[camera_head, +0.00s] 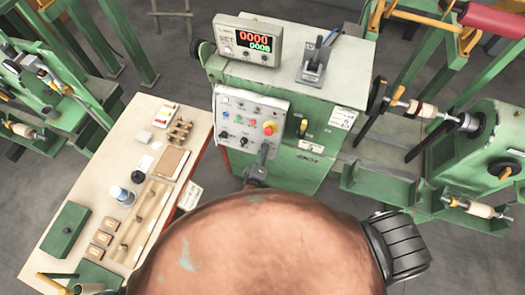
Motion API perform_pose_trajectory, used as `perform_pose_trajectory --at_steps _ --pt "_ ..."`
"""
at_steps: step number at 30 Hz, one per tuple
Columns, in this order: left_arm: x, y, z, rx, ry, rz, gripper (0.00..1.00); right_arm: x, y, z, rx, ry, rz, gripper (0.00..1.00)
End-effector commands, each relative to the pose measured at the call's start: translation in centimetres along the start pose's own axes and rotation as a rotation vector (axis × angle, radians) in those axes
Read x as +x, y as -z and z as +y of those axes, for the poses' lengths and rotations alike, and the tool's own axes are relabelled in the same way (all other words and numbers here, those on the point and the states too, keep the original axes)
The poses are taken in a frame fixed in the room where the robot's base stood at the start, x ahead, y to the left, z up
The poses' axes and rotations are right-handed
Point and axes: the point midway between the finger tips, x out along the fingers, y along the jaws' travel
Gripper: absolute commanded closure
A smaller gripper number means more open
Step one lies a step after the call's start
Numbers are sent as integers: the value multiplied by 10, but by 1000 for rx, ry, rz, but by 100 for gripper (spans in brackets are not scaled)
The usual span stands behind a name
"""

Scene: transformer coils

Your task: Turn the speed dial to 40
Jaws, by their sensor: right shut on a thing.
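The control panel (236,104) is a pale sloped box on the front of the green machine, with small knobs, lights and a red button on a yellow ring (270,128). My right gripper (263,150), dark grey, is at the panel's lower right edge. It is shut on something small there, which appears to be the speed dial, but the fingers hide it. The dial's scale and pointer are too small to read. A counter box (247,41) on top of the machine shows red digits over green ones, apparently zeros. My left gripper is not in view.
A large copper-coloured rounded shape fills the bottom middle and hides what is below. A bench (88,160) on the left holds a green box (64,230), a blue-and-white container (122,195) and small parts.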

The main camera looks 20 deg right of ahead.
Motion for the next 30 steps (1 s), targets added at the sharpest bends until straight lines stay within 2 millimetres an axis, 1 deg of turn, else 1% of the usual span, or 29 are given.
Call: perform_pose_trajectory --at_steps 1,6,15,21,30 --pt "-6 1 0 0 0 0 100 -1 1 3 -39 5 0 94" --pt "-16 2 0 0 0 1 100 -1 1 3 -167 21 0 94" --pt "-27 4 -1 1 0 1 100 0 1 2 -315 40 0 94" --pt "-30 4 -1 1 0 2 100 0 0 1 -356 45 0 94" --pt "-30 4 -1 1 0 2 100 0 0 0 -365 46 0 94"
